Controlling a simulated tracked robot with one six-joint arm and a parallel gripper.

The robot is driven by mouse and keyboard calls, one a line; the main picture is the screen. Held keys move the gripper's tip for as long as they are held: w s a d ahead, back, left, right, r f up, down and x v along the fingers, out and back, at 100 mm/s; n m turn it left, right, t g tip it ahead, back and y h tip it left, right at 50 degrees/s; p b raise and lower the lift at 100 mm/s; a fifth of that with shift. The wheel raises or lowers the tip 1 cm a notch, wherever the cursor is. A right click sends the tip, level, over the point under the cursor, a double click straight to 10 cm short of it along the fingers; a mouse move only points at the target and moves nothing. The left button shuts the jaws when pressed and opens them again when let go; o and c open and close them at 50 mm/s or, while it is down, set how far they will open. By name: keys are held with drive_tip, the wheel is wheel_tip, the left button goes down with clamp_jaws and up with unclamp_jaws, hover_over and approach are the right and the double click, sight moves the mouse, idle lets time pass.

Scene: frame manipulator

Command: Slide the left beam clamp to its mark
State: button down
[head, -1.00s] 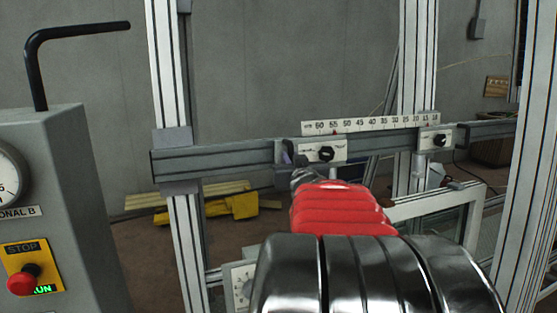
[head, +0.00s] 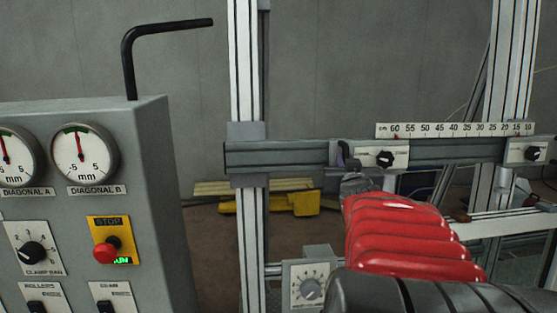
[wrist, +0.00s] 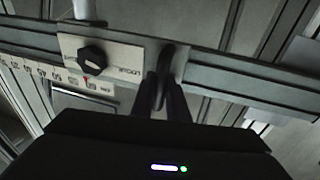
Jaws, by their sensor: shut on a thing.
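The left beam clamp (head: 401,160) is a pale plate with a black knob on the grey horizontal beam (head: 280,157). Its small red pointer stands near 60 on the white scale (head: 450,130). In the wrist view the clamp (wrist: 125,56) shows close up, its knob left of the fingers. My gripper (head: 352,166) reaches the clamp's left end; in the wrist view its fingers (wrist: 163,88) are shut on the clamp's dark upright handle. The fingertips are partly hidden in the head view. I cannot make out a separate target mark.
A second clamp (head: 527,151) sits farther right on the beam. A left upright post (head: 246,80) crosses the beam near its left end. A control cabinet (head: 150,200) with dials and a red stop button stands at left. The beam between clamp and post is clear.

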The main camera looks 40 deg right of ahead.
drive_tip(key=shift+w+a, duration=0.2)
drive_tip(key=shift+a, duration=0.05)
drive_tip(key=c, duration=2.1)
unclamp_jaws()
drive_tip(key=shift+a, duration=0.1)
drive_tip(key=o, duration=0.4)
drive_tip(key=shift+s, duration=0.15)
drive_tip(key=shift+v, duration=3.65)
